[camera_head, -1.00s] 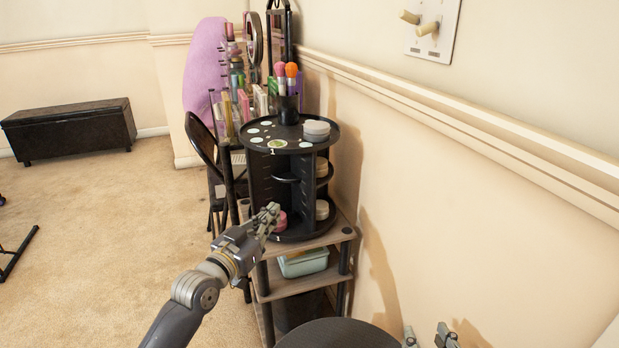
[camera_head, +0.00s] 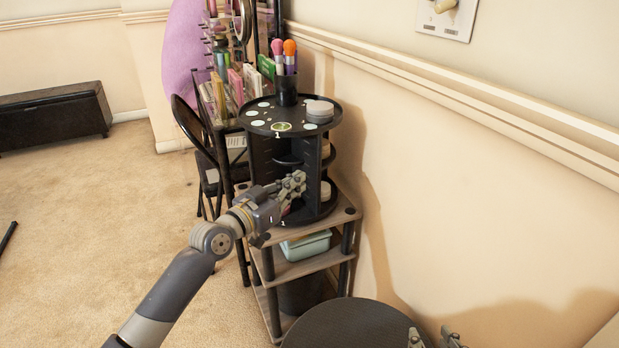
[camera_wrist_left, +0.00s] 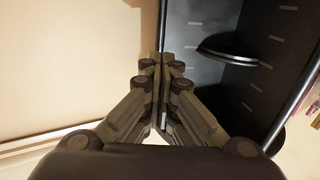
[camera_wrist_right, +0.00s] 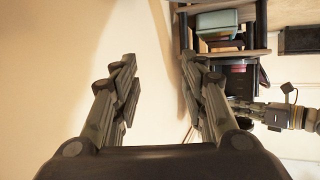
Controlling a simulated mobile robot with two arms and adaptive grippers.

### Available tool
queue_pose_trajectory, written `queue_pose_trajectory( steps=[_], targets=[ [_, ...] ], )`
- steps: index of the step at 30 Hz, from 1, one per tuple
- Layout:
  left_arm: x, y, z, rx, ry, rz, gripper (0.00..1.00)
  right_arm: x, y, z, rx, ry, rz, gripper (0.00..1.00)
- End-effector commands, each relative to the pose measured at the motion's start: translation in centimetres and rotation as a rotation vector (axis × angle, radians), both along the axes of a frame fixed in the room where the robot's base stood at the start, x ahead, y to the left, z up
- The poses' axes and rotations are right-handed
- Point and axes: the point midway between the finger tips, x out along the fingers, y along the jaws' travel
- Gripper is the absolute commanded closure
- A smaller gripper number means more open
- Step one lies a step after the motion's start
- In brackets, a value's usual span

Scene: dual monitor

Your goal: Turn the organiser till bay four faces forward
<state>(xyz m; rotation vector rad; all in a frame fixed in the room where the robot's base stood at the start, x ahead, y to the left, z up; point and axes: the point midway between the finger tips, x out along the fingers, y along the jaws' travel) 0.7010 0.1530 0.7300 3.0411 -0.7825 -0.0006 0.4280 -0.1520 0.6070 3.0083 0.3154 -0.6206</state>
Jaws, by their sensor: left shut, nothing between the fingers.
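The black round organiser (camera_head: 265,150) stands on the wooden shelf unit, with the label 1 on its top and base rims facing me. Its top tray holds a brush cup (camera_head: 287,92), a pale round tin (camera_head: 319,110) and several pale discs. My left gripper (camera_head: 298,184) is shut and empty in front of the organiser's lower part; I cannot tell whether it touches. In the left wrist view the organiser's dark panel and a small shelf (camera_wrist_left: 228,50) fill the right side, beyond the shut fingers (camera_wrist_left: 160,60). My right gripper (camera_head: 432,342) is open and empty, low at the bottom edge.
The shelf unit (camera_head: 300,268) holds a light-blue box (camera_head: 306,247) below the organiser. A wall runs close along the right. A cluttered vanity and a black chair (camera_head: 190,130) stand behind to the left. Carpet at left is open.

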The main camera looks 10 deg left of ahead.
Motion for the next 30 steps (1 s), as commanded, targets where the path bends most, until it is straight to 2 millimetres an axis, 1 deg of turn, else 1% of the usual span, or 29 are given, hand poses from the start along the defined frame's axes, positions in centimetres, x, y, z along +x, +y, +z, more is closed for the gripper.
queue_pose_trajectory(
  steps=[1, 6, 9, 13, 18, 30],
  targets=[
    [0.9, -0.5, -0.1, -0.002, -0.001, 0.0, 1.0, 0.5, 0.2, 0.6, 0.01, -0.043, 0.003, 0.6],
    [3.0, -1.6, -0.1, -0.001, -0.002, 0.0, 1.0, 1.6, 0.9, 3.2, 0.043, -0.178, 0.011, 0.6],
    [3.8, -2.1, -0.1, 0.0, -0.001, 0.001, 1.0, 1.9, 1.1, 4.4, 0.058, -0.238, 0.015, 0.6],
    [4.4, -2.5, 0.0, 0.001, 0.0, 0.0, 1.0, 2.1, 1.3, 5.5, 0.071, -0.289, 0.018, 0.6],
    [4.7, -2.6, 0.0, 0.001, 0.0, 0.0, 1.0, 2.2, 1.4, 6.1, 0.077, -0.314, 0.02, 0.6],
    [4.8, -2.6, 0.0, 0.001, 0.0, 0.003, 1.0, 2.2, 1.4, 6.0, 0.075, -0.306, 0.019, 0.6]
  ],
)
